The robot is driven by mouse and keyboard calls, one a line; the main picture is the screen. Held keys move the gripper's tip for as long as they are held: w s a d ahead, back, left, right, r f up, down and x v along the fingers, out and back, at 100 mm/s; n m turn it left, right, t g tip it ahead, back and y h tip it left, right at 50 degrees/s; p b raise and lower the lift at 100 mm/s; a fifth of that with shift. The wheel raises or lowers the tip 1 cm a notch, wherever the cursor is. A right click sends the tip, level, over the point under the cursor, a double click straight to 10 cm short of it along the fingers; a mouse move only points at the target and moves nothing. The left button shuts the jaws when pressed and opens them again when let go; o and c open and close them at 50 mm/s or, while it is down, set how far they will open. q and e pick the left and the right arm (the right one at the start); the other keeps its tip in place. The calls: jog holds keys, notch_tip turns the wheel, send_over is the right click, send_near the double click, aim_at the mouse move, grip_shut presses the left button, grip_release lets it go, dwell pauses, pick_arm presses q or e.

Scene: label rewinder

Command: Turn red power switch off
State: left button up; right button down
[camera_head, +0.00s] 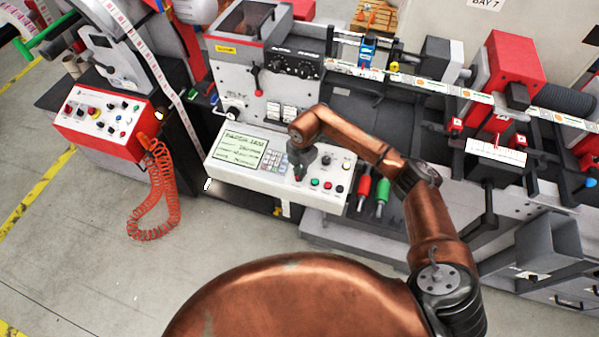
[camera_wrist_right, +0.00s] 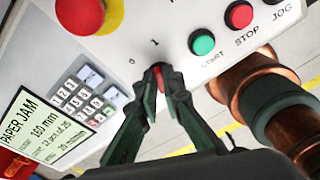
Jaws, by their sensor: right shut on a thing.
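The red power switch (camera_wrist_right: 158,76) shows as a small red piece between my right fingertips in the right wrist view, below the marks 0 and 1. My right gripper (camera_wrist_right: 160,84) is shut on it, and the fingers hide most of it, so I cannot tell which mark it points to. In the head view my right gripper (camera_head: 299,174) reaches down onto the white control panel (camera_head: 225,148) and hides the switch. My left gripper is in neither view.
Beside the switch are a green START button (camera_wrist_right: 202,42), a red STOP button (camera_wrist_right: 239,15), a keypad (camera_wrist_right: 82,101) and a screen reading PAPER JAM (camera_wrist_right: 38,130). A red emergency knob (camera_wrist_right: 80,12) sits nearby. Red and green-handled tools (camera_head: 383,190) stand right of the panel.

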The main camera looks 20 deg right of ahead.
jog(key=n+b, duration=0.1)
jog(key=n, duration=0.1)
jog(key=n+b, duration=0.2)
jog(key=n, duration=0.1)
jog(key=shift+w+a+h, duration=0.1)
jog(key=shift+w+h, duration=0.1)
jog(key=shift+h, duration=0.1)
jog(key=n+b, duration=0.2)
jog(key=n, duration=0.2)
jog(key=shift+a+n+g+b, duration=0.15)
jog(key=shift+n+g+b, duration=0.15)
jog(key=shift+n, duration=0.1)
jog(key=shift+h, duration=0.3)
jog(key=c, duration=2.1)
grip_release()
jog(key=shift+r, duration=0.15)
